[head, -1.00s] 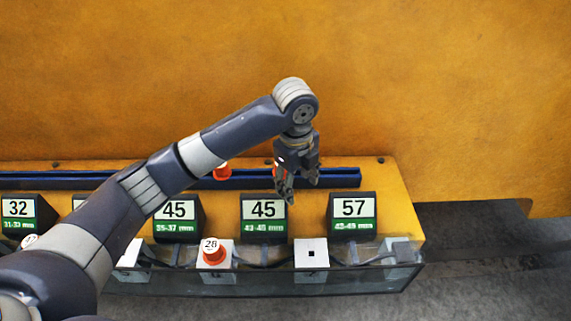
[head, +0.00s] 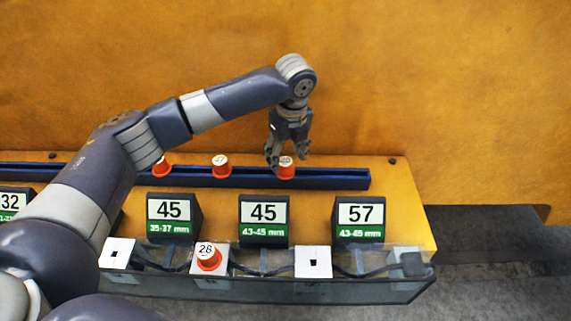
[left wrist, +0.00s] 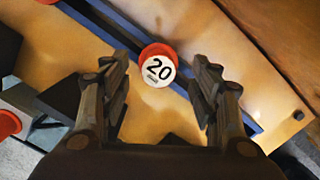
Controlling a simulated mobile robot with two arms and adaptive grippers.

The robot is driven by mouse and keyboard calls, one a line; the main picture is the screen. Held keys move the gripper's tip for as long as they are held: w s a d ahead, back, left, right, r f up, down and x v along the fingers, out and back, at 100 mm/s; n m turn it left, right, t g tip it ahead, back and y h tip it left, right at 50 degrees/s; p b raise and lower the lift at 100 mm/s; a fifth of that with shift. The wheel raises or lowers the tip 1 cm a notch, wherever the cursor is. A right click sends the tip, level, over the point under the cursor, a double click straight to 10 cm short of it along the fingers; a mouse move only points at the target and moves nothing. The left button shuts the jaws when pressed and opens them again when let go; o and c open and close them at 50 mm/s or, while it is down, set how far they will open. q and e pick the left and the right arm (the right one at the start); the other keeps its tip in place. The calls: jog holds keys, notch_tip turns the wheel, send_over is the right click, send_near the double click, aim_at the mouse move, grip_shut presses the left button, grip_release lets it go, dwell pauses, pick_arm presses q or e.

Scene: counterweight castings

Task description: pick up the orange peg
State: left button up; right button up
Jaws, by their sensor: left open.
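Several orange pegs show. Three stand along the blue rail (head: 335,179): a right one (head: 286,172), a middle one (head: 221,172) and a left one (head: 161,168) partly behind my arm. Another orange peg, marked 28 (head: 209,262), sits on a white block in front. My left gripper (head: 288,158) is open at the right rail peg, with its fingers close about it. In the left wrist view, an orange peg with a white cap marked 20 (left wrist: 158,68) lies between the open fingertips, with gaps at both sides. My right gripper is not in view.
Black display boxes reading 45 (head: 171,217), 45 (head: 264,220) and 57 (head: 359,218) stand in front of the rail. An empty white block with a dark hole (head: 313,262) sits in the clear-fronted trough. An orange wall rises behind.

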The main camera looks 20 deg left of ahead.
aim_at(285, 162)
pick_arm(q)
jog(key=f, duration=0.2)
jog(key=f+p, duration=0.1)
jog(key=shift+a+f, duration=0.1)
jog(key=shift+a, duration=0.15)
jog(key=shift+f, duration=0.2)
jog(key=c, duration=1.2)
jog(key=shift+o, duration=0.3)
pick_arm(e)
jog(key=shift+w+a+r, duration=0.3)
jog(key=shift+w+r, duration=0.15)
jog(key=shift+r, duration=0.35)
pick_arm(q)
jog(key=shift+r, duration=0.1)
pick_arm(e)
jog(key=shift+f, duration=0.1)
pick_arm(q)
notch_tip(285, 162, up, 10)
jog(key=b, duration=0.3)
jog(key=shift+d+f, duration=0.1)
jog(key=shift+f, duration=0.15)
jog(key=shift+r, duration=0.2)
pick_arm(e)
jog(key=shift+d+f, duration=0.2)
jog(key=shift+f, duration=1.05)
